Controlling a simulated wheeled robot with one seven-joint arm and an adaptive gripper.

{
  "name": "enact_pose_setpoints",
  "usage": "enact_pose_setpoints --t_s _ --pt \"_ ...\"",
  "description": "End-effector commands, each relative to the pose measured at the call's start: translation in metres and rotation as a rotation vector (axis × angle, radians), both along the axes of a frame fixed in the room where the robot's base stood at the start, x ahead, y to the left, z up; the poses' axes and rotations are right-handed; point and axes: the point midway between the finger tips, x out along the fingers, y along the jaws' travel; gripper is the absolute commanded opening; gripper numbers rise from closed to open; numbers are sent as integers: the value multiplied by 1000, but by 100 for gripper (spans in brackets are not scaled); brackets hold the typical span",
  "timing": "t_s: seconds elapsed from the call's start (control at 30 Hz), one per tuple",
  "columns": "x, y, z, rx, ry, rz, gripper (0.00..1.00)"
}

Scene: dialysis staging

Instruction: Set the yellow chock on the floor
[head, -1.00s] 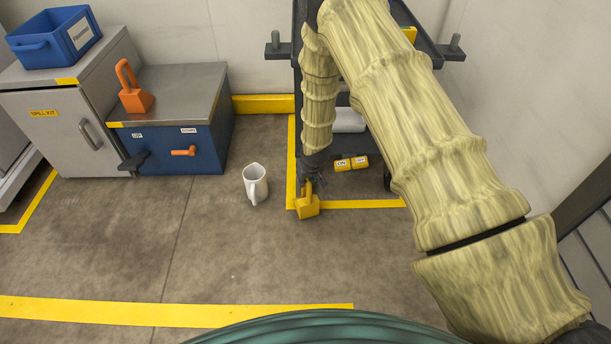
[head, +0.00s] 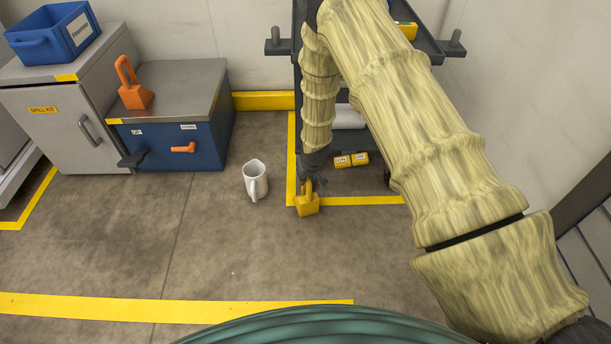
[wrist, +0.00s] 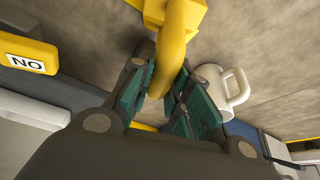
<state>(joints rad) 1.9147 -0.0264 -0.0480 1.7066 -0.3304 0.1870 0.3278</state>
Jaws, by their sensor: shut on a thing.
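The yellow chock (head: 307,204) is at the front left corner of the yellow floor outline, its handle upward. Whether its base touches the floor cannot be told. My gripper (head: 309,183) is above it, shut on its handle. In the wrist view the teal finger pads of my gripper (wrist: 156,96) close around the chock's curved yellow handle (wrist: 180,35). The chock's body shows at the top edge of that view.
A white jug (head: 255,181) stands on the floor left of the chock; it also shows in the wrist view (wrist: 222,88). A blue chest (head: 165,147) stands left. The front floor is clear.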

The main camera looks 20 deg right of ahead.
Motion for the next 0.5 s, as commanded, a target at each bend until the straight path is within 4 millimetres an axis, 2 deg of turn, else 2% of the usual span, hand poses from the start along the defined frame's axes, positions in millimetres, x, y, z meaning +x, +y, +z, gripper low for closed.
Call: enact_pose_setpoints --t_s 0.17,0.2,0.3,0.5 --pt "0 0 -3 0 -1 0 0" --pt "1 0 -2 0 -1 0 24" --pt "0 0 -2 0 -1 0 42" --pt "0 0 -2 0 0 0 44"
